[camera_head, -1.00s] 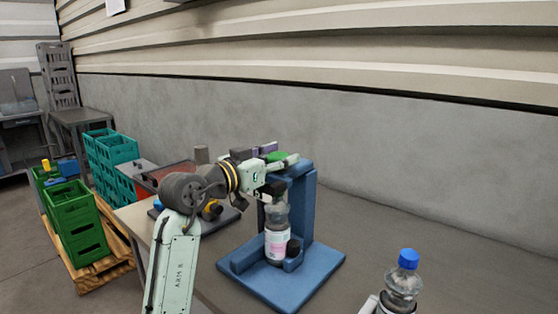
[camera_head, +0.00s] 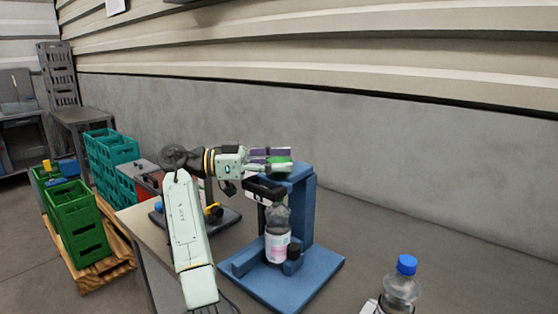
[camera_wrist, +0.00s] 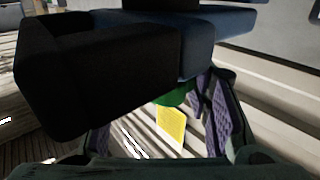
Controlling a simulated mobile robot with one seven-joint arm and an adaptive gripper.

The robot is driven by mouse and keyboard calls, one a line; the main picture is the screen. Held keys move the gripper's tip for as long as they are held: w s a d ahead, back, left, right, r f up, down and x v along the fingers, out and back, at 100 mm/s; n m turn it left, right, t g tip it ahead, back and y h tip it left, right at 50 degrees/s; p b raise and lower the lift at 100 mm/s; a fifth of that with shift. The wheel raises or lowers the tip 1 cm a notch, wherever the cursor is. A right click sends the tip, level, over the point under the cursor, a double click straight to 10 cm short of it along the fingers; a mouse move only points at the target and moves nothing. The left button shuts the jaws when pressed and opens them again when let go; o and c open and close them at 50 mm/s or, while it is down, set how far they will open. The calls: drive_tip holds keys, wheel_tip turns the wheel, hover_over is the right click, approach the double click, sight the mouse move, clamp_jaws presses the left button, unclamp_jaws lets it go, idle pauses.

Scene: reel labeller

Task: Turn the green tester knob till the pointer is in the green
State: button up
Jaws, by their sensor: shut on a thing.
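The blue tester stand (camera_head: 305,225) stands on the table with a bottle (camera_head: 278,246) upright in it. The green tester knob (camera_head: 280,160) is at the top of the stand, and a little of it shows in the wrist view (camera_wrist: 175,97). My gripper (camera_head: 280,157) reaches it from the left; its purple pads (camera_wrist: 215,110) are on both sides of the knob and shut on it. A black block (camera_wrist: 100,75) of the tester head fills much of the wrist view. I cannot make out the pointer or its scale in either view.
A bottle with a blue cap (camera_head: 404,285) stands at the front right of the table.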

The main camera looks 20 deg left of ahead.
drive_tip(key=shift+m+g, duration=0.4)
drive_tip(key=shift+g, duration=0.2)
drive_tip(key=o, duration=1.2)
drive_tip(key=v, duration=0.7)
drive_tip(key=shift+a+f, duration=0.15)
drive_tip(key=shift+a, duration=0.05)
